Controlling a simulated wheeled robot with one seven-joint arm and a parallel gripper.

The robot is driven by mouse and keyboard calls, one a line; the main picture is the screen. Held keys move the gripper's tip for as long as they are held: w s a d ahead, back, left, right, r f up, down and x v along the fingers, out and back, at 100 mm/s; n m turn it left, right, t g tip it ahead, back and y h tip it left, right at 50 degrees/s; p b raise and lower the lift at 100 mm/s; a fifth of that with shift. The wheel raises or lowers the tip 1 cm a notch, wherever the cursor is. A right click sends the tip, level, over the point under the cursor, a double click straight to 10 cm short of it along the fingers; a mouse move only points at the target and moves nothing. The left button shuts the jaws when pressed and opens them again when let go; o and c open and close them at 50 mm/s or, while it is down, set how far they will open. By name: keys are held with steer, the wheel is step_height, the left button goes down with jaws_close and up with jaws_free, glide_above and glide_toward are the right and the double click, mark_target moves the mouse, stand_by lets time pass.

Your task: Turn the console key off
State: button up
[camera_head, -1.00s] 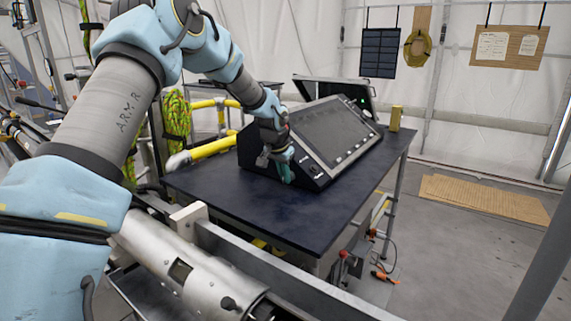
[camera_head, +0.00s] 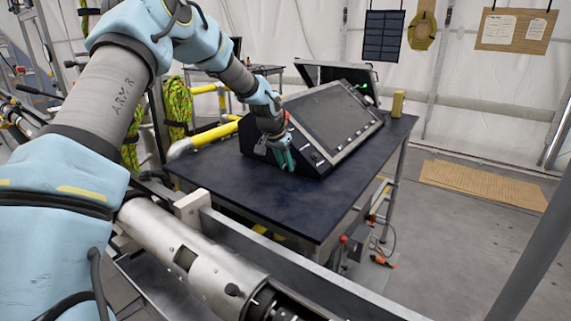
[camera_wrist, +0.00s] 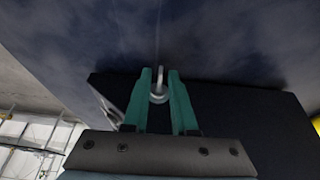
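The console (camera_head: 310,130) is a dark box with a sloped screen, standing on the dark table. My gripper (camera_head: 285,160) is at its near left side, low by the table top. In the wrist view, the teal fingers of my gripper (camera_wrist: 160,78) are apart. A silver key (camera_wrist: 159,76) with a round collar shows between the fingertips, against the console's dark side. There seem to be small gaps between the key and the fingers, so I see no clear grip. The key is hidden in the head view, and I cannot read its position.
The table (camera_head: 250,200) is clear in front of the console. An open-lidded case (camera_head: 335,73) is behind the console. Yellow pipes (camera_head: 212,136) run at the left.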

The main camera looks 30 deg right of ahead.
steer(key=shift+o, duration=0.6)
steer(key=shift+r, duration=0.1)
steer(key=b+v, duration=0.3)
steer(key=v, duration=0.7)
steer(key=shift+r+b, duration=0.25)
steer(key=shift+b, duration=0.05)
steer(key=shift+s+a, duration=0.15)
